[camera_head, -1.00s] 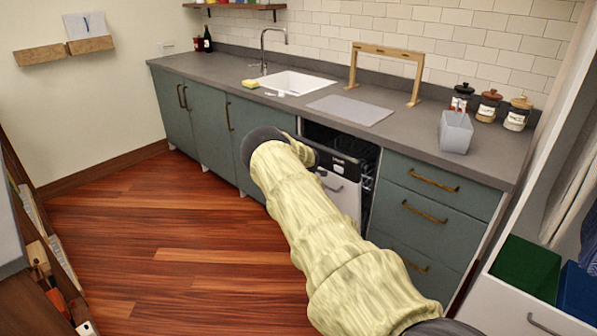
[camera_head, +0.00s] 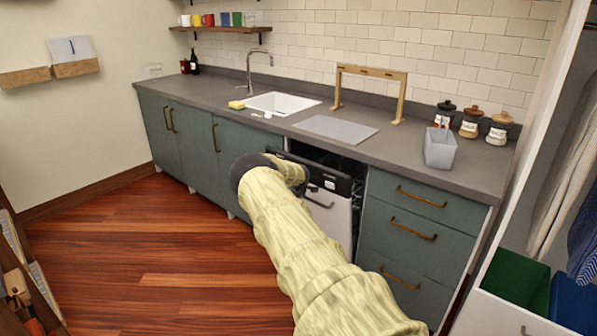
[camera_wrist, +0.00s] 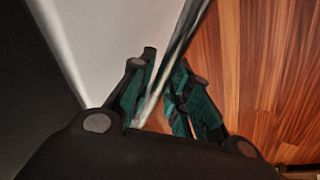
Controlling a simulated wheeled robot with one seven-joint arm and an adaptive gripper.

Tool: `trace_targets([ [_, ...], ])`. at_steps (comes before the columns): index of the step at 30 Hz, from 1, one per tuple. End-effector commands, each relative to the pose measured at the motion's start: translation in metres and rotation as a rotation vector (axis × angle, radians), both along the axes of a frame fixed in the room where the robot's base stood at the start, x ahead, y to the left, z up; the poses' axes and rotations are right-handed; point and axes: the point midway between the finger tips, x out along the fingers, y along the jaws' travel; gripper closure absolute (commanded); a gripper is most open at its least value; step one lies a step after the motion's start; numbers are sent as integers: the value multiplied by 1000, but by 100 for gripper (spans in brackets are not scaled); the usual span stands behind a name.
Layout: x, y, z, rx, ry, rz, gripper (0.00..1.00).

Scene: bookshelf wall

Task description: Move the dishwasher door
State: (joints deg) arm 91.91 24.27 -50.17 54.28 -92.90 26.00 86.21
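The dishwasher door (camera_head: 327,213) is white with a dark top strip and a bar handle. It stands partly open, tilted out from under the counter, with a dark gap above it. My arm's end is at the door's upper left in the head view, and it hides that corner and my fingers. In the wrist view my gripper (camera_wrist: 167,62) has its dark and teal fingers apart, on either side of a thin pale edge that appears to belong to the door's panel (camera_wrist: 110,40). I cannot tell whether the fingers touch it.
The grey counter (camera_head: 225,122) with sink (camera_head: 283,104) runs above the dishwasher. Blue-green drawers (camera_head: 412,240) are right of it and cabinets (camera_head: 185,150) left. The wooden floor (camera_head: 150,250) in front is clear. An open white drawer with bins (camera_head: 515,278) stands at lower right.

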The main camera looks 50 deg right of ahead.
Motion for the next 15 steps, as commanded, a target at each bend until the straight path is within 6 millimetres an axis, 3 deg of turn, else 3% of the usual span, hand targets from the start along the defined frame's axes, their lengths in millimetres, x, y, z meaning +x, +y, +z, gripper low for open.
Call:
trace_targets([
  [15, -3, 3, 4, 2, 1, -2, 66],
])
